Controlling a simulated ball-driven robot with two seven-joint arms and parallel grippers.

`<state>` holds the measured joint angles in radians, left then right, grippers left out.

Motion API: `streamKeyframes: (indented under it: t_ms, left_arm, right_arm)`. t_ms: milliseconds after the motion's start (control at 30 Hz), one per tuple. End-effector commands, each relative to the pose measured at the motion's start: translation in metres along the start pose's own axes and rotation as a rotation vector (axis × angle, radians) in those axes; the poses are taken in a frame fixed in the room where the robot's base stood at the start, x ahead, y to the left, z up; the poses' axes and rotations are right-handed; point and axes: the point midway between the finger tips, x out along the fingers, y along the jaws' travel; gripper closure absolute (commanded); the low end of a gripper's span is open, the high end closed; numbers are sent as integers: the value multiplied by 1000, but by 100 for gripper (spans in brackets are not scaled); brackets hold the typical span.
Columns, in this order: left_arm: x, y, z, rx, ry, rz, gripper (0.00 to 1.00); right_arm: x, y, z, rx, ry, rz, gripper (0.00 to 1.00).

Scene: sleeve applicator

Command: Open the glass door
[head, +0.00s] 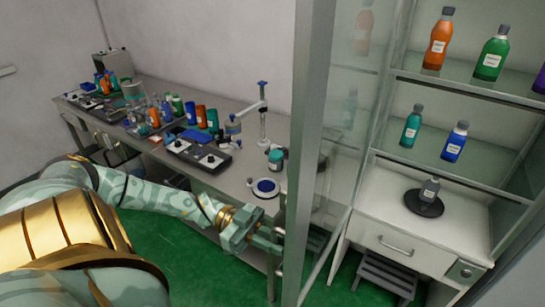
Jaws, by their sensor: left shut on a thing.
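The glass door (311,150) has a grey metal frame and a clear pane, and stands at an angle to the shelves on the right. Faint bottle shapes show in its pane. A metal handle (279,238) is on the outer side of its near frame edge. My left gripper (272,238) reaches in from the left and is shut on this handle. The fingers partly hide the handle's middle. My right gripper is not in view.
Glass shelves hold an orange bottle (438,40), a green bottle (492,56) and others. Below is a white cabinet (385,215) with a dark round stand (424,204) and a step stool (388,277). A crowded lab bench (230,180) lies behind my left arm. Green floor is clear in front.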

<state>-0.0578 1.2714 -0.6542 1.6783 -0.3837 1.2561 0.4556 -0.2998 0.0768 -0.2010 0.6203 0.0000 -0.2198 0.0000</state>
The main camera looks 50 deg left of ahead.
Motion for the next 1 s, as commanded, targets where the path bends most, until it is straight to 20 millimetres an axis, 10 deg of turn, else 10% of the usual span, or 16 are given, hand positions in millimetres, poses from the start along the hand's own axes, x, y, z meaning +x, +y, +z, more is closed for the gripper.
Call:
streamKeyframes:
  t_ms: [500, 600, 1000]
  left_arm:
    - [0, 0, 3, -1, -7, 1, 100]
    - [0, 0, 2, -1, -6, 0, 71]
    - [-14, -1, 3, -2, -7, 0, 71]
  right_arm:
    - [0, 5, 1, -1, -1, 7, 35]
    - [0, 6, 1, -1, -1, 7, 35]
    - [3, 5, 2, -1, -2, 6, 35]
